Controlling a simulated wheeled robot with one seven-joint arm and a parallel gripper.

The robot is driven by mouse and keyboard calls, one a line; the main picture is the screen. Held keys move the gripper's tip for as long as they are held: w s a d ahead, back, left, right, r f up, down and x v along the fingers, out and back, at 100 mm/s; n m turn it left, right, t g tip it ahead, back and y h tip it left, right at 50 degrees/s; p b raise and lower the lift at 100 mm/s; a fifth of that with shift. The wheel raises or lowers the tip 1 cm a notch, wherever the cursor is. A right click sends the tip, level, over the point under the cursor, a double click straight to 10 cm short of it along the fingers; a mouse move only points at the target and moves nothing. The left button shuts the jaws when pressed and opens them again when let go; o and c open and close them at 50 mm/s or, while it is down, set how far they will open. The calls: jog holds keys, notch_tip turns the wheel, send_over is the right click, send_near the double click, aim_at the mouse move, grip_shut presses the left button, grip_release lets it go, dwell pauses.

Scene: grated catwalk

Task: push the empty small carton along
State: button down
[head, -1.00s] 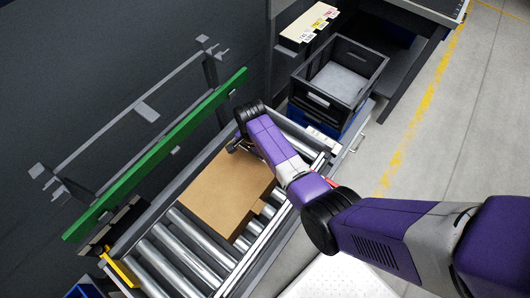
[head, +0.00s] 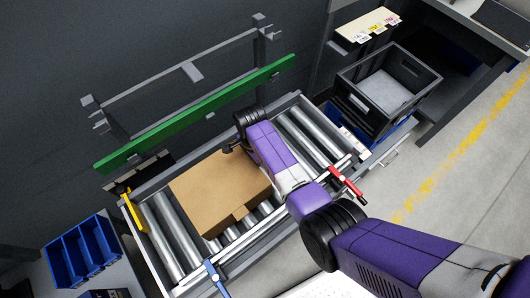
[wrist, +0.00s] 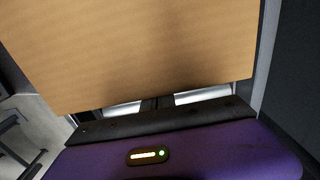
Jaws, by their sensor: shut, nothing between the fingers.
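The small carton (head: 215,190) is a plain brown box sitting on the metal rollers of a conveyor (head: 292,148). Its top looks closed, so its inside is hidden. My gripper (head: 232,147) is shut and empty at the carton's right-hand end, near its far corner. The fingers are mostly hidden, and I cannot tell for certain whether they touch the carton. In the wrist view the carton (wrist: 140,50) fills the upper part, close in front of my gripper (wrist: 150,104).
A green rail (head: 200,112) runs along the back. A dark crate (head: 388,85) stands beyond the right end.

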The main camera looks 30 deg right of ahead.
aim_at(224, 175)
jog(key=s+a, duration=0.1)
jog(key=a, duration=0.4)
jog(key=s+a, duration=0.1)
jog(key=a, duration=0.4)
jog(key=s+a, duration=0.1)
jog(key=a, duration=0.4)
jog(key=shift+s+a, duration=0.15)
jog(key=shift+a, duration=0.1)
jog(key=shift+p, duration=0.3)
jog(key=d, duration=0.2)
jog(key=w+d+r+p, duration=0.1)
jog(key=d, duration=0.1)
notch_tip(224, 175, up, 8)
jog(key=shift+f, duration=0.25)
jog(key=shift+r, duration=0.75)
